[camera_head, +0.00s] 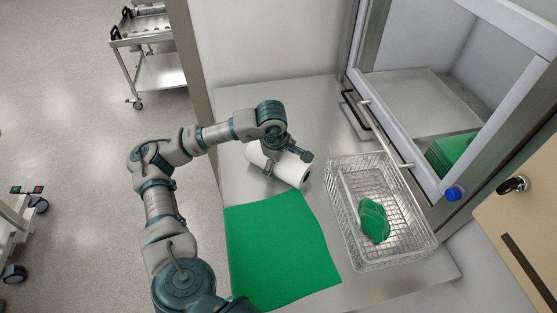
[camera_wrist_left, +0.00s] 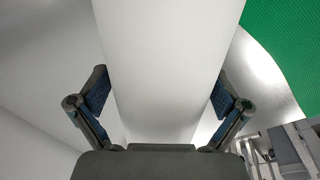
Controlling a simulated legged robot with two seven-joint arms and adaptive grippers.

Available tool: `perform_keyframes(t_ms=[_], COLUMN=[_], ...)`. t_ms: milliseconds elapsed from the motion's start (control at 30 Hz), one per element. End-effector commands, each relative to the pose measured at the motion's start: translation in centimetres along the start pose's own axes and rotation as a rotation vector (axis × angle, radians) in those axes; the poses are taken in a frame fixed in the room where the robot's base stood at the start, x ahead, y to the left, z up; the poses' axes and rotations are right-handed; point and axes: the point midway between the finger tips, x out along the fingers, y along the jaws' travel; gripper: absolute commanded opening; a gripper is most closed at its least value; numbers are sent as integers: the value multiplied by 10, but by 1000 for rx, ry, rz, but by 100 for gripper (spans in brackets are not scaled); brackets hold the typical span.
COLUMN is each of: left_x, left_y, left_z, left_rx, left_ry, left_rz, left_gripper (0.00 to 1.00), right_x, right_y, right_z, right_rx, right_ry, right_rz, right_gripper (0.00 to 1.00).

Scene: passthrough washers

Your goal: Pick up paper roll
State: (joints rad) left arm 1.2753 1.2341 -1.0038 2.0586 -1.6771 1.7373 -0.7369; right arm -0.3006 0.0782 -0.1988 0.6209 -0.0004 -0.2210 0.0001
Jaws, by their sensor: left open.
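The white paper roll (camera_head: 293,173) lies on its side on the steel counter, near the back wall. My left gripper (camera_head: 285,163) is over the roll, with its fingers spread to either side. In the left wrist view the white roll (camera_wrist_left: 163,60) fills the middle between the two fingers of my open left gripper (camera_wrist_left: 160,88). Gaps show between the fingertips and the roll, so it is not clamped. My right gripper is not in view.
A green cloth (camera_head: 275,250) lies flat in front of the roll. A wire basket (camera_head: 345,225) holding a green item (camera_head: 373,220) stands to the right. Behind it is a glazed pass-through hatch (camera_head: 425,95) with a handle. A trolley (camera_head: 160,72) stands on the floor at upper left.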

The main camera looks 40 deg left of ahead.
Motion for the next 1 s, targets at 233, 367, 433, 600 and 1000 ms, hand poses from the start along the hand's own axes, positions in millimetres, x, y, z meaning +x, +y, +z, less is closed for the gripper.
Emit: perform_keyframes(t_ms=[233, 367, 433, 600, 1000], left_x=[0, 0, 0, 0, -34], left_y=[0, 0, 0, 0, 7], left_z=[0, -1, -1, -1, -1], left_rx=[0, -1, -1, -1, 0], left_ry=[0, 0, -1, -1, -1], left_rz=[1, 0, 2, 1, 3], left_gripper=[80, 48, 35, 27, 27], right_x=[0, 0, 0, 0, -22], right_y=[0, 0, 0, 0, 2], right_z=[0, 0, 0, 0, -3], right_rx=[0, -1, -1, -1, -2], right_ry=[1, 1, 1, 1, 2], right_rz=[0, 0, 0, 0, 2], right_gripper=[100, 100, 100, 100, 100])
